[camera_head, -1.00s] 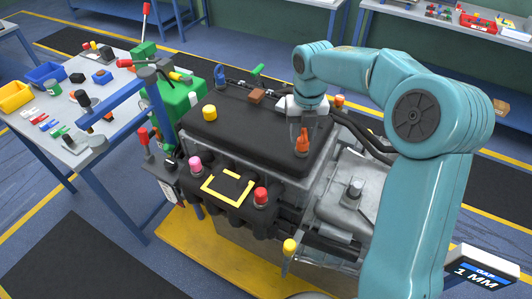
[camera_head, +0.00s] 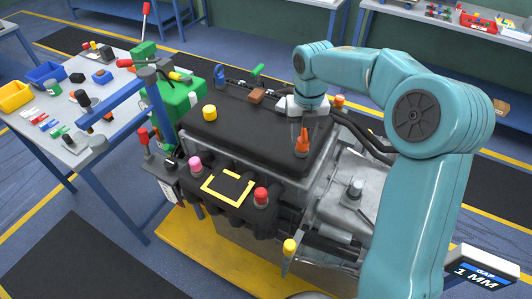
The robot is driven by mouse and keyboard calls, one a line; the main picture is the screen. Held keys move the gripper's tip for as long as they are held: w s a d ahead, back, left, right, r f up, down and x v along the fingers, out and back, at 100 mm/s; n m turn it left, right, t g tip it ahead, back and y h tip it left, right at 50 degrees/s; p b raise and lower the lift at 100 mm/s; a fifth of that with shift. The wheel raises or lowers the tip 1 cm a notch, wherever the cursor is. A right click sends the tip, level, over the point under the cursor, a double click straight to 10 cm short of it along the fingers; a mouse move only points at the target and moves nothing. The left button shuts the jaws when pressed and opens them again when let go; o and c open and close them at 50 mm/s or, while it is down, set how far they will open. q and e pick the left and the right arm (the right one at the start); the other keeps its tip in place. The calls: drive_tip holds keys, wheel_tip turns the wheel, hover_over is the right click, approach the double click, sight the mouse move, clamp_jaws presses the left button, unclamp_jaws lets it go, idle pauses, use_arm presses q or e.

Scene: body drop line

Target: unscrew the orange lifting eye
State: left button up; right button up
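The orange lifting eye (camera_head: 302,144) stands on the right part of the black engine cover (camera_head: 255,135). My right gripper (camera_head: 303,133) points down over it from above, with its grey fingers around the eye's upper part. It looks shut on the eye, though the fingers are small and hard to make out against the dark cover. The eye's base is at the cover's surface; I cannot tell whether there is a gap beneath it. My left gripper is not in view.
Yellow (camera_head: 209,112), pink (camera_head: 195,163) and red (camera_head: 261,195) caps stand around the cover. A blue hoist arm (camera_head: 128,112) and a tool table (camera_head: 85,145) are at left. A "1 MM" gauge sign (camera_head: 480,272) is at lower right.

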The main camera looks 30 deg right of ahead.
drive_tip(key=shift+s+f, duration=0.25)
drive_tip(key=shift+f, duration=0.2)
drive_tip(key=r, duration=0.5)
drive_tip(key=shift+w+d+r+b, duration=0.2)
drive_tip(key=shift+d+r+b, duration=0.05)
drive_tip(key=shift+d+b, duration=0.1)
wheel_tip(320, 180, up, 12)
drive_tip(key=shift+a+p, duration=0.4)
drive_tip(key=shift+a, duration=0.05)
